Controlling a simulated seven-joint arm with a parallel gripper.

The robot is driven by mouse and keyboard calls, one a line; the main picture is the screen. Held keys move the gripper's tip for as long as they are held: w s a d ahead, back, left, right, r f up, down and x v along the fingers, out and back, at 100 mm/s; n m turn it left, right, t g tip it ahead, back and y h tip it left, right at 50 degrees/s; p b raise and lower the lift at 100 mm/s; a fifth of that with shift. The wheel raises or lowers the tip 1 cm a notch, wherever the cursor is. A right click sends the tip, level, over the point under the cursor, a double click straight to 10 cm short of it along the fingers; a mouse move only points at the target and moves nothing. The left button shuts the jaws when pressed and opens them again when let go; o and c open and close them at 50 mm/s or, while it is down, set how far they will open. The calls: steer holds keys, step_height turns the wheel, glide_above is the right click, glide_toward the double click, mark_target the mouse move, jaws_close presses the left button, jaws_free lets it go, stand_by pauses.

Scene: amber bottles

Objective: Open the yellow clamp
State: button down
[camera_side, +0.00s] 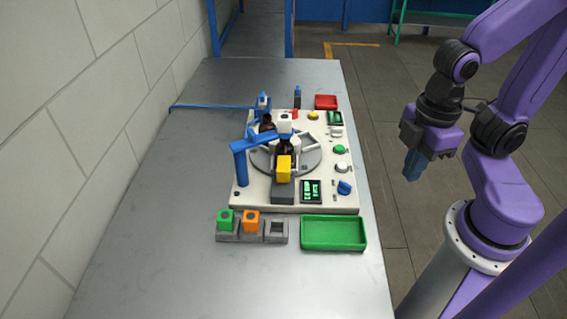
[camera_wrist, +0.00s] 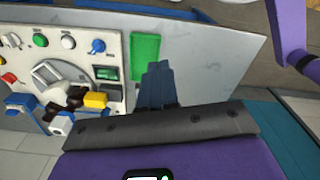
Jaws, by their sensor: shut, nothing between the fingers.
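The yellow clamp (camera_side: 284,167) is a yellow block on a dark grey base at the front of the round grey turntable (camera_side: 312,160). It also shows in the wrist view (camera_wrist: 95,99), left of my fingers. I cannot tell whether the clamp is open or shut. A dark amber bottle (camera_side: 285,144) with a white cap stands just behind it, partly hidden by the blue arm (camera_side: 255,143). My gripper (camera_side: 413,172) is shut and empty, in the air right of the table and well away from the clamp. Its blue fingers (camera_wrist: 157,88) show in the wrist view.
A green tray (camera_side: 334,234) and a grey holder (camera_side: 227,237) with green and orange blocks lie in front of the panel. Green and white buttons, a blue knob (camera_side: 345,187) and a red tray (camera_side: 326,101) line the right side. The table's left side is clear.

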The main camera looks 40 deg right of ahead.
steer(key=c, duration=1.8)
jaws_free()
steer(key=o, duration=0.5)
steer(key=shift+c, duration=0.2)
steer(key=o, duration=0.6)
steer(key=shift+w+a+m, duration=0.2)
steer(key=shift+w+m, duration=0.1)
steer(key=shift+w, duration=0.05)
steer(key=shift+c, duration=0.2)
steer(key=shift+o, duration=0.3)
steer(key=w+a+r+m, duration=0.1)
steer(key=w+a+m, duration=0.1)
steer(key=w+m, duration=0.3)
steer(key=w+a+r+m, duration=0.1)
steer(key=w+a+m, duration=0.2)
steer(key=w+m, duration=0.3)
steer(key=w, duration=0.4)
steer(key=shift+a, duration=0.3)
steer(key=m, duration=1)
glide_above(283, 166)
step_height(283, 166, down, 18)
steer(key=shift+s+r, duration=0.1)
steer(key=shift+r, duration=0.15)
